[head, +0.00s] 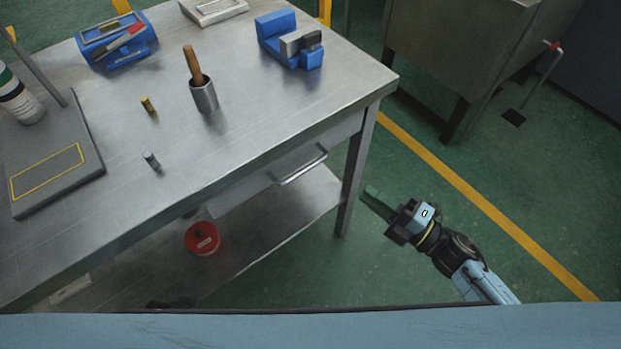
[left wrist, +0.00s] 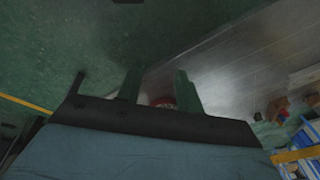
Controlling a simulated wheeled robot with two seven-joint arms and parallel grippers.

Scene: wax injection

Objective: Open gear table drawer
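The metal gear table (head: 250,120) fills the left and middle of the head view. Its drawer (head: 238,196) sits under the top on the near side and looks pushed in. A silver bar handle (head: 302,168) sticks out from the drawer front. My right gripper (head: 371,200) is right of the table's near right leg, over the floor and apart from the handle. Its fingers overlap in this view, so their opening is unclear. My left gripper is outside the head view. In the left wrist view its two fingers (left wrist: 158,88) stand apart with nothing held.
A red round container (head: 202,239) stands on the lower shelf (head: 285,222). On the tabletop are a cup with a wooden-handled tool (head: 204,96), a blue vise (head: 292,42), a blue device (head: 117,41) and a grey stand (head: 55,160).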

